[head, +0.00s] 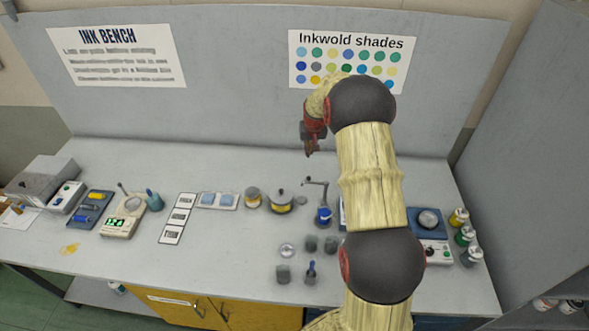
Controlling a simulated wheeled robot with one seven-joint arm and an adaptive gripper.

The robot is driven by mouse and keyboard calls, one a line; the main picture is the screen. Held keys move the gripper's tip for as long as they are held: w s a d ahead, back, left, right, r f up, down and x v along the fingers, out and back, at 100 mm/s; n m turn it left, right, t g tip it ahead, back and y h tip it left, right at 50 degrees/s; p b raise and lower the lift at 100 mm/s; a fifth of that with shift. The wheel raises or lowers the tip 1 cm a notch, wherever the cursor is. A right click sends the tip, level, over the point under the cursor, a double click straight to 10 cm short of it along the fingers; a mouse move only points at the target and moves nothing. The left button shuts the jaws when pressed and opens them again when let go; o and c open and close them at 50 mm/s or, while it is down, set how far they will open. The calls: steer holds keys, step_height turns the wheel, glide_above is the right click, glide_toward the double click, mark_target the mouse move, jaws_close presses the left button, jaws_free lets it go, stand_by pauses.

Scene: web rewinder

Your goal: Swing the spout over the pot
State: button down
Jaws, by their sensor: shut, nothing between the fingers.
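A thin dark metal fitting with a bent arm, which looks like the spout (316,184), rises from a small blue-banded container (323,216) at the middle of the bench. I cannot tell for certain which vessel is the task's pot. My gripper (309,153), dark red and grey, is shut and empty. It appears above and behind the spout in the picture, apart from it. My arm hides part of the bench right of the spout.
Several small dark cups (311,243) and a clear dish (287,250) sit in front. Several cans (465,237) stand right.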

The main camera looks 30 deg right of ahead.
steer(key=shift+w+d+r, duration=0.1)
steer(key=shift+w+d, duration=0.1)
steer(key=shift+w, duration=0.05)
step_height(320, 180, down, 10)
steer(key=p, duration=0.1)
steer(key=shift+s, duration=0.25)
stand_by(0.6)
steer(key=shift+a, duration=0.1)
